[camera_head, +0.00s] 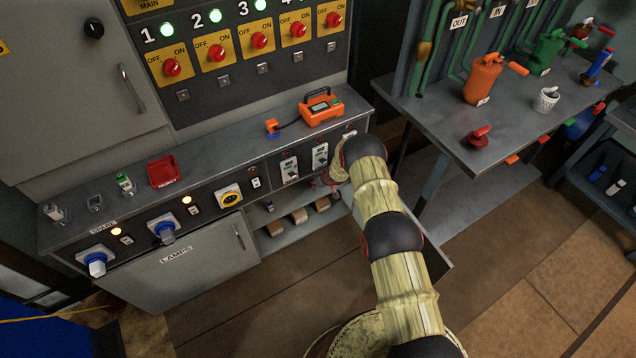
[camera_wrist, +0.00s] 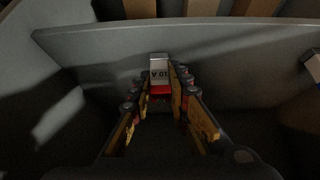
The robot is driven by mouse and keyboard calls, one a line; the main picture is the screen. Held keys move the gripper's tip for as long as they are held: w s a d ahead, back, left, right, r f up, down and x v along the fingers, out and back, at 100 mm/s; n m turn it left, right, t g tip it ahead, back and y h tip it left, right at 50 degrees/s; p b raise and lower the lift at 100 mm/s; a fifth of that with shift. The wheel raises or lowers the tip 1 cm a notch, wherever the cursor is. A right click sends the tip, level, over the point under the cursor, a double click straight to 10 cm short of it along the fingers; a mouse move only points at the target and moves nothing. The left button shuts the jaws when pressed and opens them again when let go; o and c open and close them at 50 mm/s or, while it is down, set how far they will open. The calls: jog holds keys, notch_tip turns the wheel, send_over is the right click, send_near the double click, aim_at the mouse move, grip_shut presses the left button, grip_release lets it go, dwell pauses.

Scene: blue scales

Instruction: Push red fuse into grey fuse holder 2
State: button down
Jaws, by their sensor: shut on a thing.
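In the wrist view my gripper (camera_wrist: 160,80) is shut on a small red fuse (camera_wrist: 160,90). In the head view my gripper (camera_head: 329,181) is small and partly hidden by my arm, at the right end of the open shelf under the counter. The fuse cannot be made out there. Two light-faced fittings (camera_head: 289,169) (camera_head: 320,156) are on the counter's front panel beside my gripper. I cannot tell which part is grey fuse holder 2.
Brown blocks (camera_head: 298,216) stand in the open shelf (camera_head: 290,237); similar blocks (camera_wrist: 201,7) top the wrist view. An orange device (camera_head: 320,108) and a red tray (camera_head: 163,172) are on the counter. A valve table (camera_head: 440,110) stands right. Floor in front is clear.

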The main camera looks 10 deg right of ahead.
jog(key=s+d+p, duration=0.2)
jog(key=s, duration=0.6)
jog(key=s+d+p, duration=0.3)
jog(key=s, duration=0.6)
jog(key=shift+d, duration=0.3)
notch_tip(320, 180, up, 23)
jog(key=a+m+h, duration=0.1)
jog(key=a+m, duration=0.1)
jog(key=s+a+r, duration=0.1)
jog(key=s+r, duration=0.5)
jog(key=r, duration=0.2)
jog(key=s+a+r+m+h, duration=0.1)
jog(key=s+a+r, duration=0.1)
jog(key=s+r, duration=0.4)
notch_tip(320, 180, up, 2)
jog(key=shift+s+a+r+m, duration=0.1)
jog(key=shift+s+a+m, duration=0.2)
jog(key=shift+s, duration=0.1)
jog(key=shift+a, duration=0.1)
